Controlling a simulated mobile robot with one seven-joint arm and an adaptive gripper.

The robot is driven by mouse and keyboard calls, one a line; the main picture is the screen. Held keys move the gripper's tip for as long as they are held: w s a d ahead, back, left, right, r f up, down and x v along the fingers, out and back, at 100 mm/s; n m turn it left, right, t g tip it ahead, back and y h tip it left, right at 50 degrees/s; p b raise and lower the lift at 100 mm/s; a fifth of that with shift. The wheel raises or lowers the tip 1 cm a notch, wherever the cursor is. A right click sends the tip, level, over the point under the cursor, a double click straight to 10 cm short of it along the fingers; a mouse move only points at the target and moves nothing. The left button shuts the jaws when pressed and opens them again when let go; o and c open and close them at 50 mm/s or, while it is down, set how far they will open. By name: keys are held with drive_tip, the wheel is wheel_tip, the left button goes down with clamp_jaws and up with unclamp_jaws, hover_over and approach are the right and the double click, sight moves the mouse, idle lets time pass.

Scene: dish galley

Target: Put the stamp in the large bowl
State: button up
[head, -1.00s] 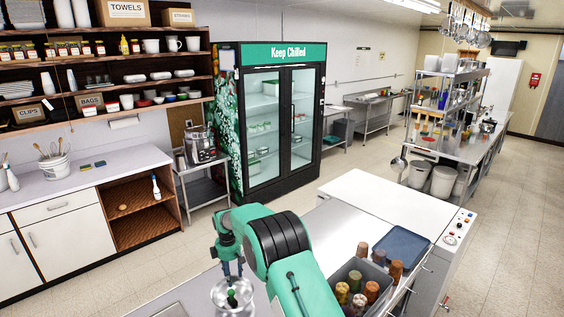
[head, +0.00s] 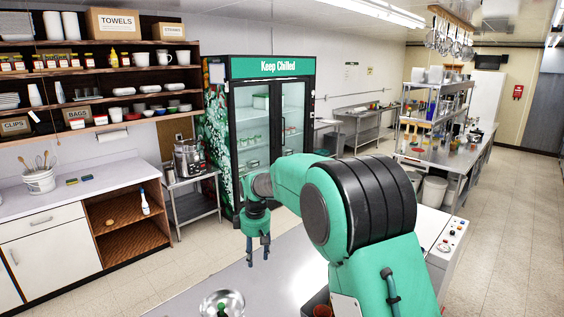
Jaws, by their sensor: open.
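A shiny metal bowl (head: 209,300) stands on the counter at the bottom edge of the head view, partly cut off. A small dark item with a green top (head: 221,310) is inside it; it looks like the stamp, but it is too small to be sure. My gripper (head: 258,258) hangs fingers down, above and to the right of the bowl in the picture. Its two fingers are apart with nothing between them, and it touches neither the bowl nor the item.
My arm covers much of the counter (head: 270,286) on the right, including most of a bin with a reddish-brown cup (head: 322,311). The counter left of the arm looks clear around the bowl. A glass-door fridge (head: 262,125) and wooden shelves (head: 124,210) stand beyond the floor gap.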

drive_tip(key=s+d+r+m+t+b, duration=0.1)
drive_tip(key=s+d+r+m+b, duration=0.2)
drive_tip(key=s+d+r, duration=0.6)
drive_tip(key=s+d+r+m+t+b, duration=0.1)
drive_tip(key=s+d+r+m+b, duration=0.3)
drive_tip(key=s+d, duration=0.8)
drive_tip(key=s+d+f+m+b, duration=0.1)
drive_tip(key=s+d+f+m, duration=0.1)
drive_tip(key=s, duration=0.7)
drive_tip(key=s+d+f+m+t+b, duration=0.1)
drive_tip(key=s+d+f+m+b, duration=0.1)
drive_tip(key=s, duration=0.8)
drive_tip(key=s+d+f+m+t+b, duration=0.1)
drive_tip(key=s+d+f, duration=0.3)
drive_tip(key=s, duration=0.5)
drive_tip(key=shift+s+d+f+m+h+b, duration=0.15)
drive_tip(key=shift+s+d+m+h+b, duration=0.2)
drive_tip(key=shift+d+m+b, duration=0.3)
